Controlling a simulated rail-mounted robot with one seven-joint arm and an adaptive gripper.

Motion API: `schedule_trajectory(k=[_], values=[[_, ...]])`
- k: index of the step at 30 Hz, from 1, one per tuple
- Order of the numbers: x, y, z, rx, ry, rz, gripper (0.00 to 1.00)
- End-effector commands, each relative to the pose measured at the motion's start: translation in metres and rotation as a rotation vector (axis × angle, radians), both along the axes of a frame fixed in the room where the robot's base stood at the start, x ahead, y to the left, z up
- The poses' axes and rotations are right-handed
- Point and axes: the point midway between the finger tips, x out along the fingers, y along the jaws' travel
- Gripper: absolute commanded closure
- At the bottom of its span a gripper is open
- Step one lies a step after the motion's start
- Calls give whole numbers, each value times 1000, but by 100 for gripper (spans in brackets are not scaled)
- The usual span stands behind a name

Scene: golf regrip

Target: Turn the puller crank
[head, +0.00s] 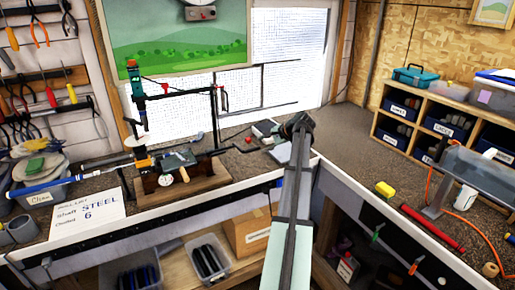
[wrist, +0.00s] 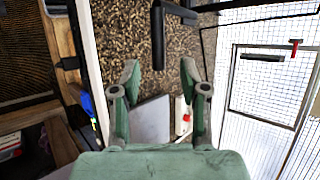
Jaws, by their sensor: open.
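The puller (head: 172,165) stands on a wooden base on the bench, with a blue shaft (head: 52,183) running out to its left. A dark bar at its right side, seemingly the crank (head: 240,149), points toward my gripper. In the wrist view a black bent bar, likely this crank (wrist: 158,38), shows at the top centre, its near end in line with the gap between my fingertips. My gripper (wrist: 159,72) is open and empty, with green fingers on either side of that gap. In the head view my arm reaches over the bench to the puller's right; the fingers are hard to make out there.
A grey flat object (wrist: 150,120) and a white item with a red spot lie below the fingers in the wrist view. A black frame (head: 214,115) stands behind the crank. A window grille is to the right in the wrist view. Bench room right of the puller is partly clear.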

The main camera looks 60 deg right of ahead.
Motion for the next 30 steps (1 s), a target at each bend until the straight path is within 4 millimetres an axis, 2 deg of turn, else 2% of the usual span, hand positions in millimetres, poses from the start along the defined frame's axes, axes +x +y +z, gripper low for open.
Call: schedule_trajectory(k=[3, 9, 26, 30], values=[[-16, -1, 14, -1, -2, -1, 56], [-32, -2, 28, -1, -2, -1, 56], [-35, -2, 30, -4, -2, 3, 56], [-37, -5, 28, -71, 9, 37, 56]])
